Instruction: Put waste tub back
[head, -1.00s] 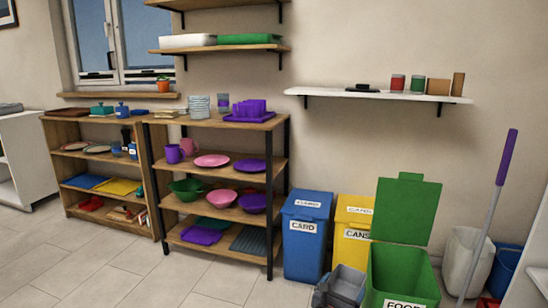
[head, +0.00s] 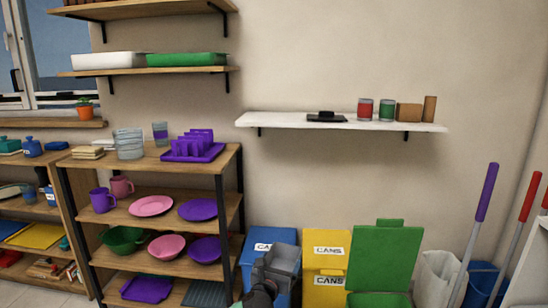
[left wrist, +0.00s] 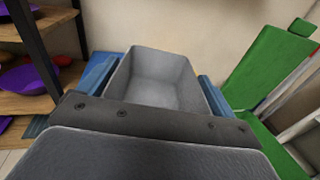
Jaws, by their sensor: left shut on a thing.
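The grey waste tub (head: 284,261) is in my left gripper (head: 268,270), held in front of the blue CARD bin (head: 256,244). In the left wrist view the tub (left wrist: 155,80) is open-topped, looks empty and sits just beyond the gripper's dark body. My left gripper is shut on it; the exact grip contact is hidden. The yellow CANS bin (head: 326,246) stands to the right of the tub. The green bin (head: 384,258) with its lid raised stands further right. My right gripper is not in view.
A wall shelf (head: 290,121) above the bins holds a black item, red and green cans and brown blocks; its left part is bare. A wooden rack (head: 232,160) with purple and pink dishes stands left. A white sack-like bin (head: 436,276) and long handles (head: 486,192) stand right.

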